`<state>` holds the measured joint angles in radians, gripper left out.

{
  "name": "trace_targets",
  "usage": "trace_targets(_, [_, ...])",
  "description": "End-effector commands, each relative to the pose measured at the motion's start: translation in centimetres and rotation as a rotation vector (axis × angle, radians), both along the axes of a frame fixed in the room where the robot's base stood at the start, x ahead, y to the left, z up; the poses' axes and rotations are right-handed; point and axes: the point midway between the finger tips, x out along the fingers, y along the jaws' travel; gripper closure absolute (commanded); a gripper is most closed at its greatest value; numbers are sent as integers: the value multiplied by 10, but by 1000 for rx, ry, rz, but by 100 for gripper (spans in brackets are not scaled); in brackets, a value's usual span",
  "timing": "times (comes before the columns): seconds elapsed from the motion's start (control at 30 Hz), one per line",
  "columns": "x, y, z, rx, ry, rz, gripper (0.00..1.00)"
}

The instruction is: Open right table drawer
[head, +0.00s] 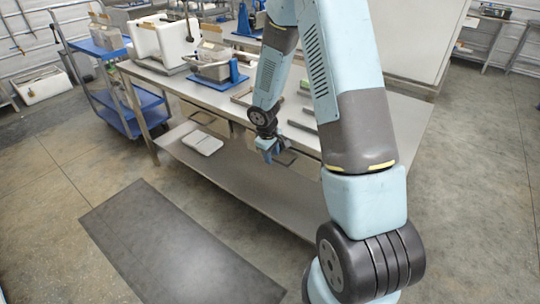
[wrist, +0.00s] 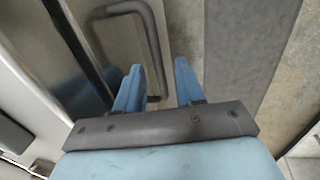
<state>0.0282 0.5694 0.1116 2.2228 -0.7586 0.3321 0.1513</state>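The work table (head: 200,90) has drawers under its top, facing the dark floor mat. The right drawer's handle (head: 288,158), a dark bar, shows beside my gripper (head: 269,153) under the front edge. My arm hides much of the right drawer's front. In the wrist view the handle (wrist: 155,45) is a grey bent bar standing off a metal panel. My gripper (wrist: 158,82) has its two blue fingers apart. The bar's lower end appears in the gap between them; I cannot tell whether it touches either finger.
A second drawer handle (head: 204,118) is further left. A white flat box (head: 203,143) lies on the lower shelf (head: 235,175). A blue cart (head: 118,105) stands at the table's left end. The dark mat (head: 165,245) and floor in front are clear.

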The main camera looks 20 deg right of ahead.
Motion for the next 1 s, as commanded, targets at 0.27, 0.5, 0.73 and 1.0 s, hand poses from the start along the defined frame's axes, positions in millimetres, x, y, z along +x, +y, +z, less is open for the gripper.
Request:
trace_targets(0.27, [0, -1, -3, 0, 0, -2, 62])
trace_targets(0.5, [1, -1, -3, 0, 0, -2, 78])
trace_targets(0.73, [0, -1, -3, 0, 0, -2, 100])
trace_targets(1.0, [0, -1, -3, 0, 0, -2, 100])
